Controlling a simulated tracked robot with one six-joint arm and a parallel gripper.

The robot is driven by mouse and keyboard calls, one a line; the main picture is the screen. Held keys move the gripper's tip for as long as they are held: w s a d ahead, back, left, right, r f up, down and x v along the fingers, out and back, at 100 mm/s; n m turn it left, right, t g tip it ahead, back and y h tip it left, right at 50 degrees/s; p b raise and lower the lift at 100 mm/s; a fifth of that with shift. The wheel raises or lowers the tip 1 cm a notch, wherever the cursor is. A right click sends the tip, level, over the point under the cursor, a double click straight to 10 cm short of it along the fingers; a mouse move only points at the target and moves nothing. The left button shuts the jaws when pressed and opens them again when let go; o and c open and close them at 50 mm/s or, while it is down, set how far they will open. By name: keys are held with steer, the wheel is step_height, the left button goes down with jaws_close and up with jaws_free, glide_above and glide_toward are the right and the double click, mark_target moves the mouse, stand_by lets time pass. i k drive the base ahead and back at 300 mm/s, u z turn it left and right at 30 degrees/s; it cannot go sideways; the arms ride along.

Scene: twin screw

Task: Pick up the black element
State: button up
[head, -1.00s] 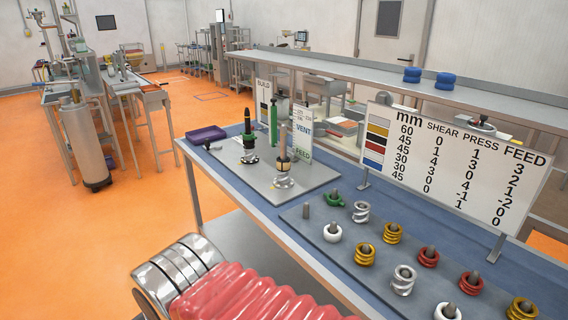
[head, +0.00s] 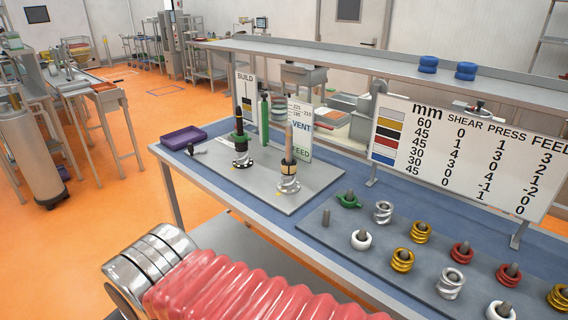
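Two upright screw shafts stand on a grey plate (head: 222,178). The left shaft carries black parts (head: 241,147) around its middle and a pale collar below. The right shaft (head: 289,152) has a brownish upper part, a dark and yellowish band and a silver spiral base. No loose black ring shows among the coloured elements on the peg plate (head: 335,250). My gripper is not in view.
The peg plate holds green, silver, white, gold and red elements, and a bare peg (head: 325,217). A purple tray (head: 184,138) sits at the blue table's left corner. A chart board (head: 460,155) stands behind. Orange floor is open at left.

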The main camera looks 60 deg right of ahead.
mark_target(286, 169)
steer(key=z, duration=0.2)
steer(key=i, duration=0.7)
steer(key=z, duration=0.6)
steer(key=i, duration=0.6)
steer(key=z, duration=1)
steer(key=i, duration=0.7)
steer(key=z, duration=0.7)
